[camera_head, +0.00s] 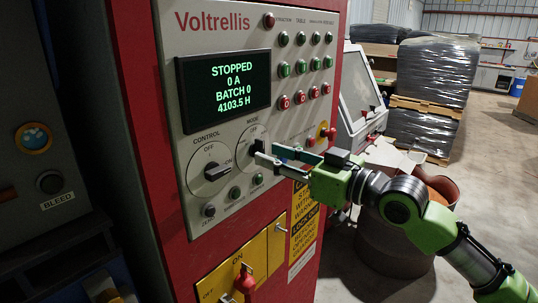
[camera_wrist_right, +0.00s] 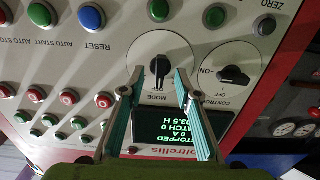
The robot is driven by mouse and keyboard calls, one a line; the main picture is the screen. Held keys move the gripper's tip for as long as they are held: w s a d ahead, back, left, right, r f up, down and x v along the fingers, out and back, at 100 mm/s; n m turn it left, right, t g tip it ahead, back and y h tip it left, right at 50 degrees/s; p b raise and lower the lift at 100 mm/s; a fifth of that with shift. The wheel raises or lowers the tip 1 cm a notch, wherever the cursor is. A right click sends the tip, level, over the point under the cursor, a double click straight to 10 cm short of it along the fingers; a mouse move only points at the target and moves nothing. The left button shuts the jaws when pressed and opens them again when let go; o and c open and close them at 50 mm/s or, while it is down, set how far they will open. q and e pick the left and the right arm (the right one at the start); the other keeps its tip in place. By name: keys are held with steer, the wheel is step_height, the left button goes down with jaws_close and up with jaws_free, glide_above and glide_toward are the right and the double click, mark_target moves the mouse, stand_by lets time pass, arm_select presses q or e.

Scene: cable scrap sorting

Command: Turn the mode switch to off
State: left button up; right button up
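The mode switch (camera_wrist_right: 157,70) is a black knob on a round white dial on the grey panel. In the wrist view its handle stands upright in the picture, with the word MODE below it. In the head view the mode switch (camera_head: 254,146) is partly hidden by my right gripper (camera_head: 266,154). My right gripper (camera_wrist_right: 159,76) is open, with its two teal-lined fingers on either side of the knob. A gap shows between the fingers and the handle; I cannot tell whether either tip touches. My left gripper is not in view.
The control switch (camera_head: 217,171) sits beside the mode dial, its handle toward ON. The display (camera_head: 226,90) reads STOPPED, 0 A. Buttons (camera_head: 285,103) fill the panel's right side. A red handle (camera_head: 245,281) sticks out below. A drum (camera_head: 395,240) stands at right.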

steer(key=shift+b+v, duration=0.3)
steer(key=shift+v, duration=2.3)
